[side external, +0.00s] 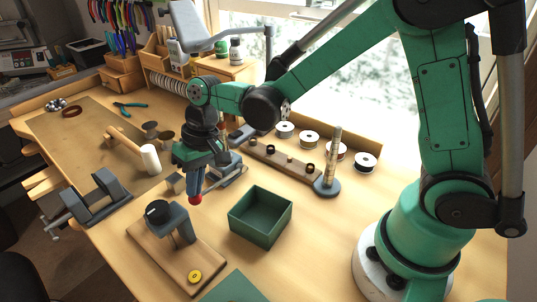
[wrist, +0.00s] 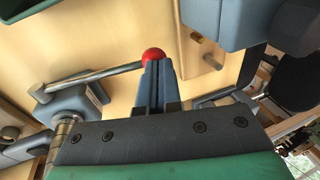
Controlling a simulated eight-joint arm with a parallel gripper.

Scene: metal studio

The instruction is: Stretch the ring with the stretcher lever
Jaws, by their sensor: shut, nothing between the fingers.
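My gripper (side external: 195,186) points down with its blue-grey fingers together and empty. In the wrist view the shut fingertips (wrist: 157,72) are right at a red ball knob (wrist: 153,55); I cannot tell if they touch it. The knob ends a grey lever rod (wrist: 105,74) that runs to the grey stretcher body (wrist: 68,104) at left. In the side view the red knob (side external: 195,200) shows just below the fingers, and the stretcher (side external: 229,161) stands partly hidden behind my gripper. I cannot make out a ring on it.
A green open box (side external: 261,217) stands right of my gripper. A wooden board (side external: 188,262) with a grey stand (side external: 177,222) and a yellow disc (side external: 195,276) is in front. A tapered post (side external: 333,165), a ring strip (side external: 284,164) and a white-headed mallet (side external: 150,158) lie around.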

